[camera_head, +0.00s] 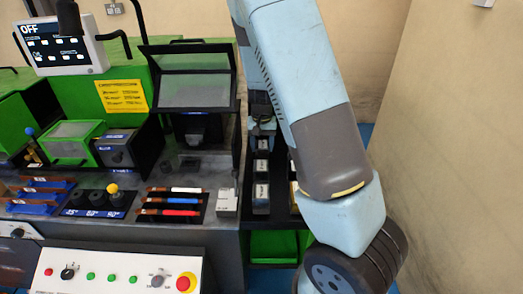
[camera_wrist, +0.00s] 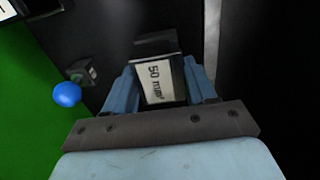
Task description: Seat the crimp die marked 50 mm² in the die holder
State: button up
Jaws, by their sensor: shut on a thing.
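The crimp die (camera_wrist: 158,80) is a dark block with a white label reading 50 mm² in the wrist view. My gripper (camera_wrist: 162,88) is shut on it, with a blue finger on either side. The label faces the wrist camera and is slightly tilted. In the head view my arm covers much of the right side, and I cannot make out the held die clearly. A dark block (camera_head: 197,128) stands under a clear hood on the green machine; I cannot tell whether it is the die holder.
Several labelled blocks (camera_head: 261,191) stand in a dark rack right of the bench. A pale block (camera_head: 227,202) sits beside it. Coloured bars (camera_head: 172,211) lie in a tray. A blue ball knob (camera_wrist: 67,94) and green panel (camera_wrist: 25,100) are left of my gripper in the wrist view.

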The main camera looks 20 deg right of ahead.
jog(key=shift+r, duration=1.55)
jog(key=shift+r, duration=2.45)
